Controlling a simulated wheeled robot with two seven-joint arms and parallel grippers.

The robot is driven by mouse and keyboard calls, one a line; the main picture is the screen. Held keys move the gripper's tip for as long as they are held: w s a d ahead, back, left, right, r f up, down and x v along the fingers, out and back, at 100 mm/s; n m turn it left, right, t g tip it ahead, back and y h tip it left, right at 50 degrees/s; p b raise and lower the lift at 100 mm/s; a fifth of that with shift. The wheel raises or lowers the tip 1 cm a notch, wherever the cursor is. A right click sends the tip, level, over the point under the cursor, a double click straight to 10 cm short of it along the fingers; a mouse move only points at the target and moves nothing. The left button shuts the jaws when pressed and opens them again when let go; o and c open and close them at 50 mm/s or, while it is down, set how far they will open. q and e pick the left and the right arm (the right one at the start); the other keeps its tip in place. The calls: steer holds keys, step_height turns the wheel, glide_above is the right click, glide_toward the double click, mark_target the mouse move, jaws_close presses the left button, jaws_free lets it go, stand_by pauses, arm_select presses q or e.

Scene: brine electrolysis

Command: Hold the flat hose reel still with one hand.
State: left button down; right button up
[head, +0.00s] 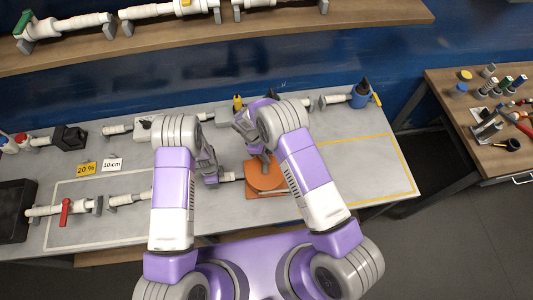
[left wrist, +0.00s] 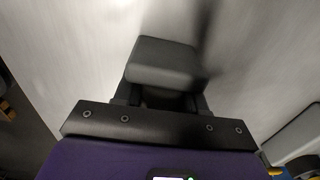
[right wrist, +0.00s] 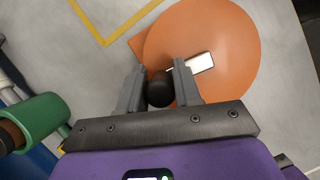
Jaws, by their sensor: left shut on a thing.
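The flat hose reel is an orange disc (head: 264,177) on the grey bench; it also fills much of the right wrist view (right wrist: 225,50). A black round knob (right wrist: 160,90) and a white label (right wrist: 201,62) show over it. My right gripper (right wrist: 158,85) is over the reel's edge, its fingers apart on either side of the knob; I cannot tell whether they touch it. My left gripper (head: 212,180) is left of the reel, near a short dark and white piece (head: 231,176). In the left wrist view it is shut on a dark grey block (left wrist: 162,62) that hides its fingertips.
Pipe pieces with a red valve handle (head: 65,211) lie at the bench's left. More fittings line the back, with a blue container (head: 360,97) at right. The bench's right side, inside yellow tape, is clear.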

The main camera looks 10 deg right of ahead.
steer(key=shift+c, duration=0.9)
arm_select(q)
steer(key=shift+w, duration=0.1)
arm_select(e)
steer(key=d+m, duration=0.1)
steer(key=m, duration=0.1)
steer(key=s+m+g+y, duration=0.1)
steer(key=m, duration=0.1)
steer(key=shift+d, duration=0.4)
steer(key=o, duration=1)
steer(key=shift+c, duration=0.2)
steer(key=v, duration=1.2)
steer(key=shift+w, duration=0.15)
